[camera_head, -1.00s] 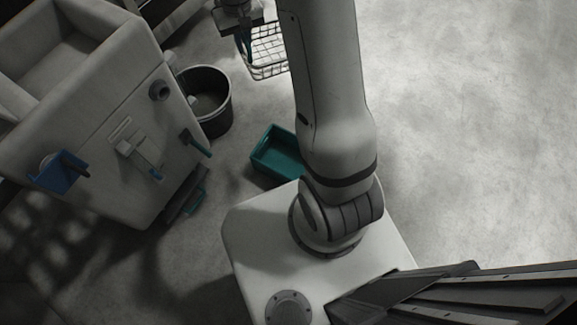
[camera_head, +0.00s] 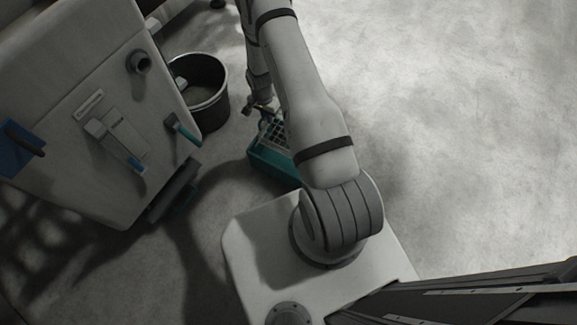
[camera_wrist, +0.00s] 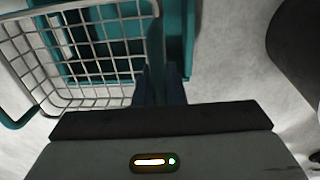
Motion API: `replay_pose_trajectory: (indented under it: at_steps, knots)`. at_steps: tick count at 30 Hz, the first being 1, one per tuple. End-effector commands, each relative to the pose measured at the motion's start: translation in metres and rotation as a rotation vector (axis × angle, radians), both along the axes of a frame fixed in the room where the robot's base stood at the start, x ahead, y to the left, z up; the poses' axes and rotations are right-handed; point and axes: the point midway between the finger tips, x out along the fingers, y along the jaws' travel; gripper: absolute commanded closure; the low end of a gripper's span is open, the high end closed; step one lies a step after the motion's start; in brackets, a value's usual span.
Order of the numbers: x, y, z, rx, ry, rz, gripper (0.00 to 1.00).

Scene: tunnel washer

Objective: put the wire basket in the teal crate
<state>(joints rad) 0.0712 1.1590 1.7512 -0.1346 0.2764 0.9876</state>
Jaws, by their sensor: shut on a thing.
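The wire basket (camera_wrist: 95,55), a light grey wire grid, hangs from my gripper (camera_wrist: 160,85), whose fingers are shut on its side in the wrist view. In the head view the basket (camera_head: 275,132) is over the teal crate (camera_head: 268,168), partly hidden by my arm. The crate stands on the floor by my base; its teal wall (camera_wrist: 178,40) shows behind and beside the basket in the wrist view. The basket appears above the crate, not squarely lined up with it; the gap between them cannot be told. My gripper (camera_head: 262,106) is small and partly hidden in the head view.
A black bucket (camera_head: 204,100) stands left of the crate. A large pale machine panel (camera_head: 90,120) with a blue tray (camera_head: 18,150) and hanging tools is at the left. A dark item (camera_head: 175,190) lies at its foot. The floor on the right is clear.

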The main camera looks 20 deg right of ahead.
Motion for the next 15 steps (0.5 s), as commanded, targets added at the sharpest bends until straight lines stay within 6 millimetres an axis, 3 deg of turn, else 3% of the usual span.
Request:
replay_pose_trajectory:
  at_steps: [5,15]
  knots:
    - [-0.002,-0.001,-0.031,-0.001,0.002,-0.020,1.00]
    - [-0.003,-0.001,-0.117,0.000,0.002,-0.017,1.00]
